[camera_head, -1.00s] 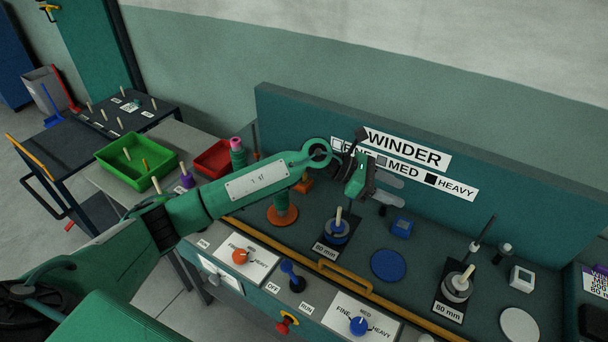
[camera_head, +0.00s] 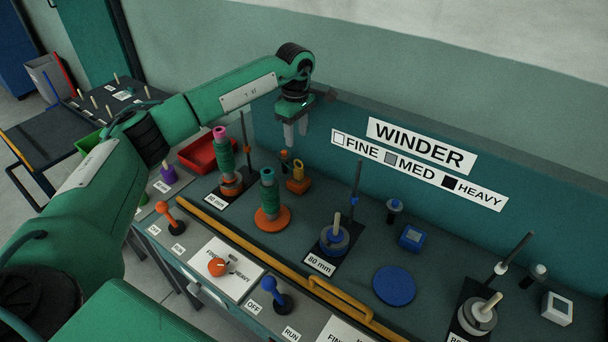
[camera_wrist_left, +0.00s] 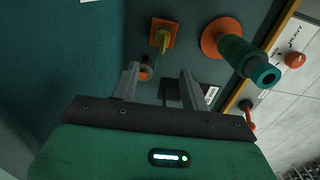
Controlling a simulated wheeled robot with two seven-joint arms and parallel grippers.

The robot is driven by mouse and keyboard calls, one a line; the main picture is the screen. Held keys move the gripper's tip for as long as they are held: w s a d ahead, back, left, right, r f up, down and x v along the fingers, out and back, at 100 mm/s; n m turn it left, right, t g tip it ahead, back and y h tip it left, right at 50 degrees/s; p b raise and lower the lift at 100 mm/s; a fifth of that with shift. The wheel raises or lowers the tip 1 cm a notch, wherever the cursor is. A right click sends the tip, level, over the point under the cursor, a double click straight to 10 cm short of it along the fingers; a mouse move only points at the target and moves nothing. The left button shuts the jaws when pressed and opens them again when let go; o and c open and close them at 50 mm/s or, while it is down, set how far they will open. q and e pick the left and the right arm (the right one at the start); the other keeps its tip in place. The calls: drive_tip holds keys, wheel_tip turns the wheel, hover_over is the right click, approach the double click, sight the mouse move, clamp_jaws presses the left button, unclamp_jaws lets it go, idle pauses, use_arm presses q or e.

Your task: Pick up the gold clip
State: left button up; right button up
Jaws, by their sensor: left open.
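The gold clip (camera_head: 298,171) stands upright on a small orange base at the back of the winder bench, by the back panel. In the left wrist view the gold clip (camera_wrist_left: 163,40) is above the fingers on its orange square base, apart from them. My left gripper (camera_head: 296,134) is open and empty, pointing down, and appears above the clip in the head view. Its two grey fingers (camera_wrist_left: 160,78) show spread in the left wrist view. My right gripper is in neither view.
A green-wound spool (camera_head: 268,193) on an orange disc stands in front of the clip. Another green spool (camera_head: 225,160) with a pink top and a thin dark post stand to its left. A small dark post with an orange part (camera_head: 285,160) stands close beside the clip.

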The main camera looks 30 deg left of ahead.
sight(299, 168)
use_arm(q)
wheel_tip(299, 168, down, 8)
drive_tip(key=shift+r+p, duration=0.1)
drive_tip(key=shift+p, duration=0.6)
drive_tip(key=f, duration=0.1)
drive_tip(key=f+p, duration=0.1)
drive_tip(key=f, duration=0.3)
drive_tip(key=shift+s+d+p, duration=0.3)
drive_tip(key=shift+d+p, duration=0.05)
drive_tip(key=shift+p, duration=0.05)
drive_tip(key=shift+f, duration=0.45)
clamp_jaws()
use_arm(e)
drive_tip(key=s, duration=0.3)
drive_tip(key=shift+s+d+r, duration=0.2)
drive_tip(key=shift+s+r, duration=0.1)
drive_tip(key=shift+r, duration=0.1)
use_arm(q)
drive_tip(key=shift+r, duration=0.1)
